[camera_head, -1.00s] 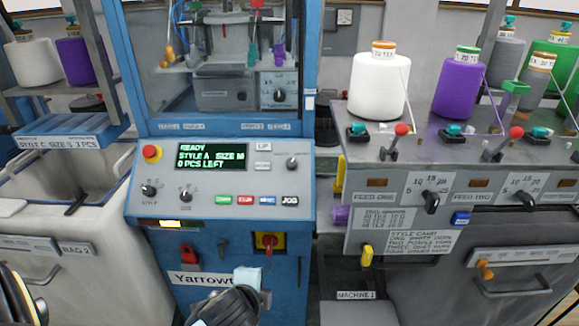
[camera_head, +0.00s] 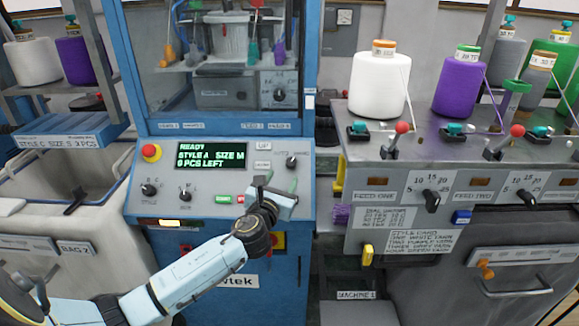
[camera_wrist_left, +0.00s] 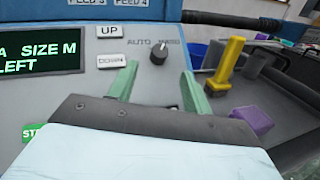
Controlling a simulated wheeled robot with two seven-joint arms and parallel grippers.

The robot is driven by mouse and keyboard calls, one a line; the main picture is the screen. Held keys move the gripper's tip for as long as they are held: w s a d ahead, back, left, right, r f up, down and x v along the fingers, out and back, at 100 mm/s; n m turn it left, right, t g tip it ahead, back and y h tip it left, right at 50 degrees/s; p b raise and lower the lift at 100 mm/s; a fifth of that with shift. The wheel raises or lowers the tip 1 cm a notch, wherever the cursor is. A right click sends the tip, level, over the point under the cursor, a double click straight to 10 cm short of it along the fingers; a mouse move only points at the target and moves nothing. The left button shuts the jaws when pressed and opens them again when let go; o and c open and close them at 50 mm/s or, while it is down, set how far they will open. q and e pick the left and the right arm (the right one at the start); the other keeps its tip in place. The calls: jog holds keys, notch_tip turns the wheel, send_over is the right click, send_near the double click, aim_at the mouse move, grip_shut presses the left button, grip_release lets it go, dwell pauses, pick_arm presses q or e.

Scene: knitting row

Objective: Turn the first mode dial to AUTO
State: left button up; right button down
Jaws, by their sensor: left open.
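The mode dial (camera_head: 291,162) is a small dark knob at the right of the blue machine's control panel. In the left wrist view the dial (camera_wrist_left: 159,53) sits below the word AUTO on its left and a second, hard-to-read word on its right. Its light pointer mark seems to lean up and right, toward the second word. My left gripper (camera_head: 284,188) is in front of the panel, just below the dial. In the wrist view its two green fingers (camera_wrist_left: 160,85) are apart and empty, with the dial just beyond and between them. My right gripper is not in view.
The green display (camera_head: 211,156) reads READY, STYLE A SIZE M. The UP button (camera_wrist_left: 110,31) and DOWN button (camera_wrist_left: 111,61) are left of the dial. A red stop button (camera_head: 151,152) is at the panel's left. A yarn stand (camera_head: 400,205) with levers stands to the right.

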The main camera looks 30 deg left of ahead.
aim_at(291, 163)
pick_arm(q)
jog(key=b+x, duration=0.1)
jog(key=x, duration=0.7)
jog(key=shift+w, duration=0.1)
jog(key=shift+c, duration=0.3)
jog(key=c, duration=0.9)
jog(key=shift+f, duration=0.1)
